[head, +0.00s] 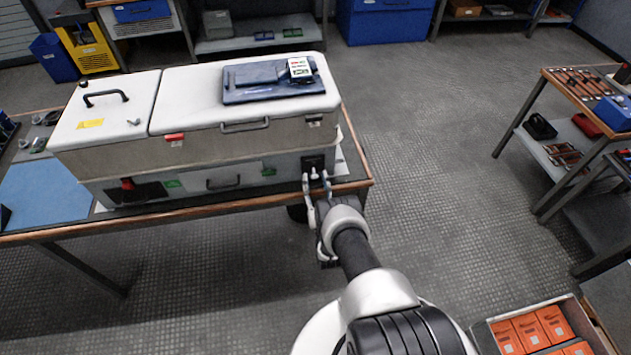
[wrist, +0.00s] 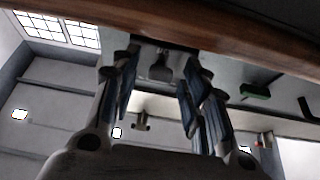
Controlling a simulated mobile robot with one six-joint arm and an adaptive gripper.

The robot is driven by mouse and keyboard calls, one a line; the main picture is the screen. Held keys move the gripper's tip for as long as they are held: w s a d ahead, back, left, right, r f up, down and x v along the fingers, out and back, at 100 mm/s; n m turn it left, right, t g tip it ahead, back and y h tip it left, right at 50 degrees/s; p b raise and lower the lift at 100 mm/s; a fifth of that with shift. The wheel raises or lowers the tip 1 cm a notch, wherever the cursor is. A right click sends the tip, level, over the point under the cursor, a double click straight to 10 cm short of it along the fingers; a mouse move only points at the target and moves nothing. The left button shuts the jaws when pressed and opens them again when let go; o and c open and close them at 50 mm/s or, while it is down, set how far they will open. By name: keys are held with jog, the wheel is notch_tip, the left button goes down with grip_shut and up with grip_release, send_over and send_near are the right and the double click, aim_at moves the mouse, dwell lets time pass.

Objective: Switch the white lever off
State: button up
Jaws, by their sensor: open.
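The white lever (head: 314,174) is on a black plate (head: 313,162) at the right end of the lower grey box's front. In the wrist view, which looks upside down, the lever (wrist: 161,70) looks grey and shaded against its dark plate (wrist: 178,56). My gripper (head: 317,180) is open in front of the plate. In the wrist view my gripper's fingertips (wrist: 158,78) stand on either side of the lever, with gaps visible. I cannot tell how deep the fingers reach or whether either one touches it.
The box sits on a wood-edged table (head: 210,204), whose edge (wrist: 200,25) runs close to the fingers in the wrist view. A front handle (head: 224,184) and green label (wrist: 255,90) are beside the plate. Floor right of the table is clear; a box of orange packs (head: 530,330) stands lower right.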

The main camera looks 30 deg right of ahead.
jog(key=shift+r+g+b, duration=0.1)
jog(key=shift+g+b, duration=0.3)
jog(key=shift+b, duration=0.35)
